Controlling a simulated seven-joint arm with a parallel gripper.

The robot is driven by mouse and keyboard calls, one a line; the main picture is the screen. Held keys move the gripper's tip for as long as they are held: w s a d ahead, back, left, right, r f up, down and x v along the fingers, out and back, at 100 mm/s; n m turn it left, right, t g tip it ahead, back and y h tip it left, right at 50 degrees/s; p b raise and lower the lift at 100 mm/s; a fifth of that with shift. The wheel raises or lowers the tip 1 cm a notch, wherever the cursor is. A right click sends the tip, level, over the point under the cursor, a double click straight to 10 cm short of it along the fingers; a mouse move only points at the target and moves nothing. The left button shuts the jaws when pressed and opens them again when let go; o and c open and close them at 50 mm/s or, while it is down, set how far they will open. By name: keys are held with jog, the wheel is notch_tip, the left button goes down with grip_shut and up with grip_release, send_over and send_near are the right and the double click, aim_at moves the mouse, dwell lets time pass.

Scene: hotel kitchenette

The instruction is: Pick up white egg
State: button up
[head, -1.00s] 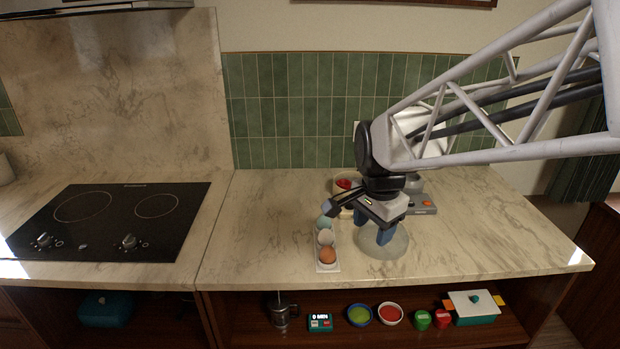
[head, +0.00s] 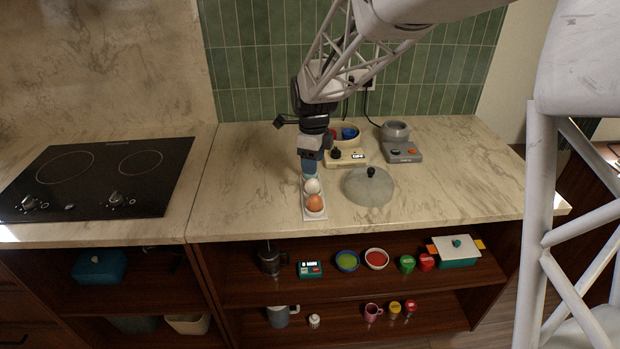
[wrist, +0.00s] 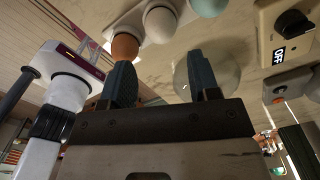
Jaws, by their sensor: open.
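The white egg (head: 312,186) sits in a narrow white tray (head: 315,216) on the counter, between a brown egg (head: 315,203) and a teal egg. In the head view the teal egg is mostly hidden behind my gripper (head: 310,169). The wrist view shows the white egg (wrist: 160,24), the brown egg (wrist: 124,46) and part of the teal egg (wrist: 207,6) at the top. My gripper (wrist: 161,58) is open, with nothing between its blue fingers. In the head view it is over the tray's far end, just behind the white egg; its exact height is unclear.
A round glass lid with a black knob (head: 368,187) lies right of the tray. A beige appliance with a dial (head: 346,157) and a grey appliance (head: 402,150) stand behind. A black cooktop (head: 100,178) is left. Counter left of the tray is clear.

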aim_at(312, 182)
jog(key=shift+f, duration=0.1)
jog(key=shift+f, duration=1.2)
jog(key=shift+f, duration=0.1)
jog(key=shift+w+f, duration=0.1)
jog(key=shift+f, duration=2.4)
jog(key=c, duration=0.4)
